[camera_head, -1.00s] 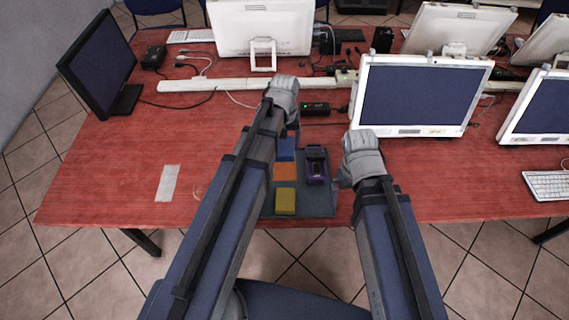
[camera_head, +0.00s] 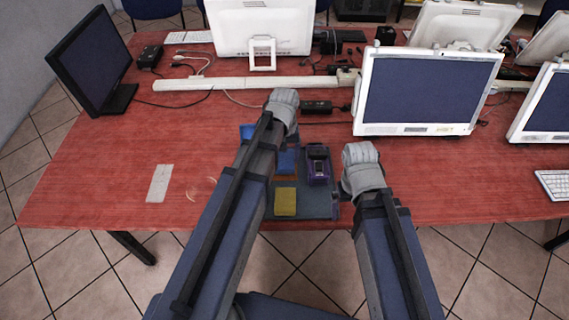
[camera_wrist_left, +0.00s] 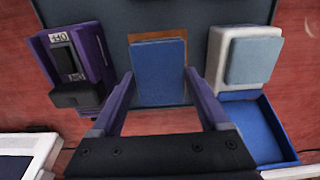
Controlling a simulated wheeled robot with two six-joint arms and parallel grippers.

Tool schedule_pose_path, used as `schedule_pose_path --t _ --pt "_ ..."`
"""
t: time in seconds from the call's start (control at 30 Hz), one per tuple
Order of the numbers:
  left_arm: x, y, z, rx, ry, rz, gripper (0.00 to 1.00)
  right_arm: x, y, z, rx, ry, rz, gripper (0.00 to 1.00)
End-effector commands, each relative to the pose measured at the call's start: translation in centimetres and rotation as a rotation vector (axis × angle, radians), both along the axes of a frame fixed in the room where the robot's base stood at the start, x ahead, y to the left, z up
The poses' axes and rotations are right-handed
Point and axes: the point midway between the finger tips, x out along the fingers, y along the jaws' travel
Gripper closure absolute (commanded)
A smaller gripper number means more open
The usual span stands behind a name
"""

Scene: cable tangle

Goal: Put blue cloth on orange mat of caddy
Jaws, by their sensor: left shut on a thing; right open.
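The blue cloth (camera_wrist_left: 159,75) is a flat rectangle between the two purple fingers of my left gripper (camera_wrist_left: 159,84) in the left wrist view. It covers most of the orange mat (camera_wrist_left: 157,36), whose rim shows around it. Whether the cloth touches the mat or hovers over it, I cannot tell. In the head view the blue cloth (camera_head: 288,160) shows beside my left forearm, which hides most of the left gripper. The grey caddy (camera_head: 316,205) lies near the table's front edge. My right gripper (camera_head: 344,188) is open and empty, right of the caddy.
A yellow cloth (camera_head: 285,202) and a purple device (camera_head: 318,165) are on the caddy. A blue tray (camera_wrist_left: 262,130) and a white block with a light blue top (camera_wrist_left: 250,62) stand beside the cloth. Monitors stand behind; the red table (camera_head: 110,175) is mostly clear at left.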

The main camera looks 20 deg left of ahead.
Motion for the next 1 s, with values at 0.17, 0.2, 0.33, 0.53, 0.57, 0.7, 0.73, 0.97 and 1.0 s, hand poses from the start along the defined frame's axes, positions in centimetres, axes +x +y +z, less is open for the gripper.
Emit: schedule_pose_path --t 0.17,0.2,0.33,0.53,0.57,0.7,0.73,0.97,1.0 --pt "0.0 0.0 -2.6 0.000 0.000 0.000 0.66 0.0 0.0 -2.6 0.000 0.000 0.000 0.00" --pt "0.0 0.0 -2.6 -0.001 0.000 0.000 0.66 0.0 0.0 -2.6 0.000 0.000 0.000 0.00" --pt "0.0 0.0 -2.3 -0.001 0.000 0.000 0.66 0.0 0.0 -2.3 0.000 0.000 0.000 0.00" --pt "0.0 0.0 -2.6 -0.001 0.000 0.000 0.66 0.0 0.0 -2.6 0.000 0.000 0.000 0.00" --pt "0.0 0.0 -2.8 -0.001 0.000 0.000 0.66 0.0 0.0 -2.7 0.000 0.000 0.000 0.00" --pt "0.0 0.0 -2.6 0.000 0.000 0.000 0.07 0.0 0.0 -2.6 0.000 0.000 0.000 0.00" --pt "0.0 0.0 -2.6 0.000 0.000 0.000 0.03 0.0 0.0 -2.6 0.000 0.000 0.000 0.00" --pt "0.0 0.0 -2.6 0.000 0.000 0.000 0.00 0.0 0.0 -2.6 0.000 0.000 0.000 0.00" --pt "0.0 0.0 -2.6 0.000 0.000 0.000 0.00 0.0 0.0 -2.6 0.000 0.000 0.000 0.00"
